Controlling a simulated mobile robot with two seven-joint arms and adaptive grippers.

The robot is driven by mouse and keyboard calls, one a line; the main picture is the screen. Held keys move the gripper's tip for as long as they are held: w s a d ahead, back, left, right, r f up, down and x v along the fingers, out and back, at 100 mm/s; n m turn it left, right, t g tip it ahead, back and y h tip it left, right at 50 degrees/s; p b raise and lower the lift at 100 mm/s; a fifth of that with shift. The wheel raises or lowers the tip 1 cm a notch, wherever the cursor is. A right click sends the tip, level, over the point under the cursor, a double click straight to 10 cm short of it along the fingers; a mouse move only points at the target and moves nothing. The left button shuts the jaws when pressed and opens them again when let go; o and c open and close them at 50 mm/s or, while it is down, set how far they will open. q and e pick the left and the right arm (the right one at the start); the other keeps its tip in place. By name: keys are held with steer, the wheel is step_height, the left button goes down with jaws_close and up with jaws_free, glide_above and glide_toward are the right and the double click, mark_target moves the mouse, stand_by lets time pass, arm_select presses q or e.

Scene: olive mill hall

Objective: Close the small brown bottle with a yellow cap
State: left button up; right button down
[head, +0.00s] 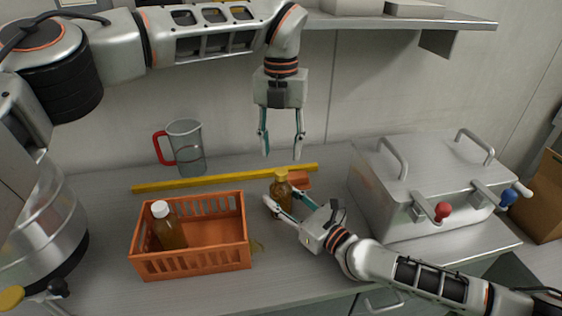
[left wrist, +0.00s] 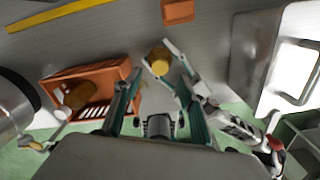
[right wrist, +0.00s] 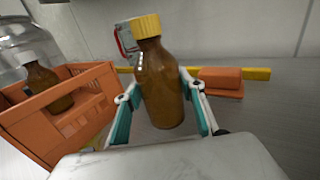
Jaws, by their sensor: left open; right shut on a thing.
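The small brown bottle (head: 281,199) stands upright on the counter to the right of the orange crate. A yellow cap (right wrist: 147,26) sits on top of its neck; I cannot tell how tight it is. My right gripper (head: 283,206) is shut around the bottle's body, one finger on each side, also in the right wrist view (right wrist: 160,112). My left gripper (head: 281,154) is open and empty, pointing down above the bottle. In the left wrist view the bottle's yellow cap (left wrist: 160,66) shows from above, beyond the open fingers.
An orange crate (head: 196,263) holds a white-capped brown bottle (head: 168,226). An orange block (head: 299,180) and a yellow bar (head: 226,178) lie behind the bottle. A clear jug (head: 187,147) with a red handle stands at the back. A steel machine (head: 405,205) stands right.

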arm_select(q)
step_height(320, 180, up, 6)
steer(key=shift+f, duration=0.1)
arm_select(e)
steer(key=c, duration=1.2)
jaws_free()
steer(key=v, duration=1.2)
arm_select(q)
steer(key=shift+d, duration=0.1)
arm_select(e)
steer(key=shift+d, duration=0.1)
